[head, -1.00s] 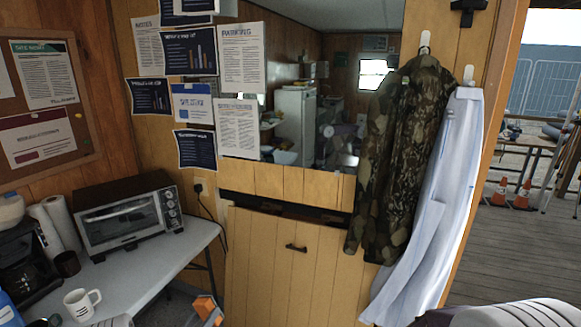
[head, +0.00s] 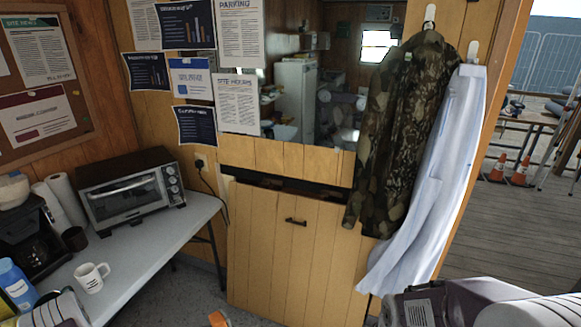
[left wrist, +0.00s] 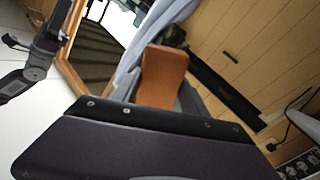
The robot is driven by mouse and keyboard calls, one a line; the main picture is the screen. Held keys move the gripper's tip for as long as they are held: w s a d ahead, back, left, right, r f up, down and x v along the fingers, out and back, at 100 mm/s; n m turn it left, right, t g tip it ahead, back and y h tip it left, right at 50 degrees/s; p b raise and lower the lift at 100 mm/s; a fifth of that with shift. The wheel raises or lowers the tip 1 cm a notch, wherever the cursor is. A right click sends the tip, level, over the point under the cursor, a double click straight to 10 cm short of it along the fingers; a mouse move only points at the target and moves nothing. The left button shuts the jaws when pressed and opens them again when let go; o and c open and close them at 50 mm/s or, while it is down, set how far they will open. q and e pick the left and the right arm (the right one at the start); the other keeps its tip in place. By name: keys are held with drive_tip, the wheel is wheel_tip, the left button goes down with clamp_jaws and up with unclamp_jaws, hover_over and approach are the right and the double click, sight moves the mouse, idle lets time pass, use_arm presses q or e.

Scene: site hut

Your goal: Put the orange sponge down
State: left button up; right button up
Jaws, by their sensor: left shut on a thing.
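The orange sponge (left wrist: 164,76) stands out beyond the dark body of my left gripper (left wrist: 168,100) in the left wrist view. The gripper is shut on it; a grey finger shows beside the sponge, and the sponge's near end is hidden. In the head view only a small orange piece of the sponge (head: 219,319) shows at the bottom edge, in front of the wooden panelling, with floor behind it. Dark and grey parts of my right arm show at the left of the left wrist view, but its jaws cannot be made out.
A grey-white table (head: 150,236) on the left bears a toaster oven (head: 130,193), a white mug (head: 91,277), a coffee maker (head: 35,240) and a blue bottle (head: 16,283). Its front right part is clear. A camouflage jacket (head: 400,140) and white garment (head: 440,160) hang at right.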

use_arm(q)
drive_tip(key=shift+s+d, duration=0.2)
